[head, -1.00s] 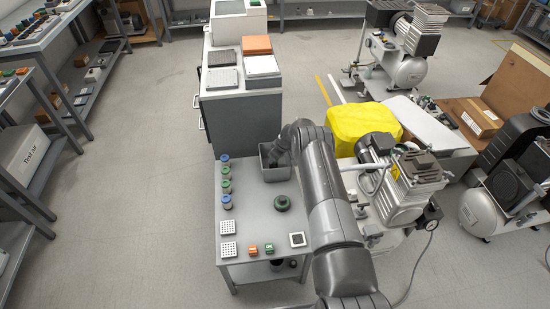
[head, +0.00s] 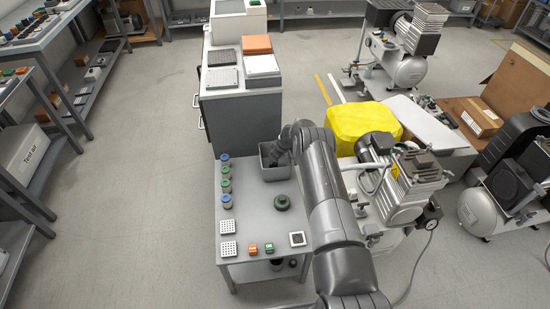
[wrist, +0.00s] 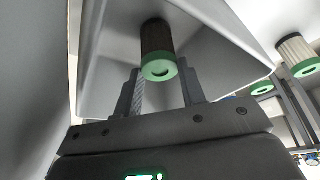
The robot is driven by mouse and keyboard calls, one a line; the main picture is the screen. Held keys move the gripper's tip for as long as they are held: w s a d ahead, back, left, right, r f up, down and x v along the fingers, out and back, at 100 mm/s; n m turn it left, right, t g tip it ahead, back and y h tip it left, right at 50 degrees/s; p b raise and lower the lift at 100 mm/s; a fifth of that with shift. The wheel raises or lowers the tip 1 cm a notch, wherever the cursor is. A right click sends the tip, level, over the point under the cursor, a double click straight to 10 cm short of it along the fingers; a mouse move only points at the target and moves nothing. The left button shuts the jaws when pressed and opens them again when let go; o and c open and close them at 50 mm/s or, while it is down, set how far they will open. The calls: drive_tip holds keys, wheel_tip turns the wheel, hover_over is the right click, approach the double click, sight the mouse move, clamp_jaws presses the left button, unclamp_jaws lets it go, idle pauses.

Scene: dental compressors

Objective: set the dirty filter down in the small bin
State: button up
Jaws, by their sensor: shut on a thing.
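The dirty filter (wrist: 158,42) has a dark brown pleated body and a green end cap. In the wrist view it is between the two fingers of my gripper (wrist: 160,74), which is shut on it. The small grey bin (head: 276,175) stands at the back right of the low table, and its pale walls surround the filter in the wrist view (wrist: 215,62). In the head view my gripper (head: 281,159) reaches down into the bin. The filter is hidden there, and I cannot tell whether it touches the bin floor.
Several blue- and green-capped filters (head: 226,186) stand along the left of the table (head: 250,215). Small blocks and perforated plates lie at the front edge. A compressor (head: 400,190) stands close on the right.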

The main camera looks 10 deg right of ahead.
drive_tip(key=o, duration=1.8)
drive_tip(key=shift+r, duration=3.5)
